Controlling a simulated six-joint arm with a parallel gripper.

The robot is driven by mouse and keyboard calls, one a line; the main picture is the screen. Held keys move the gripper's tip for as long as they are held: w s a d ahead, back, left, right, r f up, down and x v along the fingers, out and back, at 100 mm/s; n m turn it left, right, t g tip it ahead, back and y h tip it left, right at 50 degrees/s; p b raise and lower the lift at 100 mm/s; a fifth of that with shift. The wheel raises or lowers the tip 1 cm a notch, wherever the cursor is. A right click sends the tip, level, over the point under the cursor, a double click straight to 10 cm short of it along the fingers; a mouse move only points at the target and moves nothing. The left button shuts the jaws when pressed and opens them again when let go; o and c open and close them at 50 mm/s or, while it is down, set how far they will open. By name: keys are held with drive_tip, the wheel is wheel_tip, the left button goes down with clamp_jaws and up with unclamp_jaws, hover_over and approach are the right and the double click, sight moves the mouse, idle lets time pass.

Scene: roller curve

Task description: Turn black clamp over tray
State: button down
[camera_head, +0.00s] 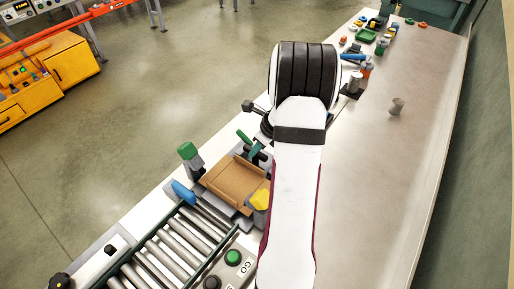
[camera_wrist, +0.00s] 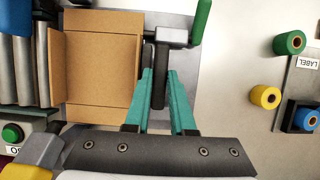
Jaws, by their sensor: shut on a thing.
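The brown cardboard tray (camera_wrist: 100,62) lies flat and empty at the end of the rollers; it also shows in the head view (camera_head: 236,183). My gripper (camera_wrist: 161,74) points down at the tray's right edge in the wrist view, its teal fingers shut on the black clamp's dark bar (camera_wrist: 160,85). The bar stands beside the tray's edge rather than across its middle. In the head view my arm hides most of the clamp, and my gripper (camera_head: 256,150) shows only partly.
A green handle (camera_wrist: 202,22) stands close to the clamp. Green (camera_head: 188,151), blue (camera_head: 183,192) and yellow (camera_head: 259,199) clamp pieces surround the tray. Rollers (camera_head: 170,245) and a green button (camera_head: 233,257) lie nearer. Coloured spools (camera_wrist: 289,43) stand right in the wrist view.

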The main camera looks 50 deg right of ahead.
drive_tip(key=shift+n, duration=0.4)
drive_tip(key=n+y, duration=0.1)
drive_tip(key=n, duration=0.3)
drive_tip(key=shift+d+g+y, duration=0.15)
drive_tip(key=shift+g+y, duration=0.15)
drive_tip(key=shift+y, duration=0.1)
drive_tip(key=n+g+y, duration=0.1)
drive_tip(key=n, duration=0.3)
drive_tip(key=shift+w+d, duration=0.1)
drive_tip(key=n+g+y, duration=0.1)
drive_tip(key=n, duration=0.4)
drive_tip(key=shift+w, duration=0.1)
drive_tip(key=shift+w+n+g+y, duration=0.15)
drive_tip(key=shift+n+g, duration=0.3)
drive_tip(key=shift+n, duration=0.5)
drive_tip(key=shift+s+n+g+y, duration=0.1)
drive_tip(key=shift+n+g+y, duration=0.25)
drive_tip(key=shift+n, duration=0.9)
drive_tip(key=c, duration=0.8)
unclamp_jaws()
drive_tip(key=shift+o, duration=0.2)
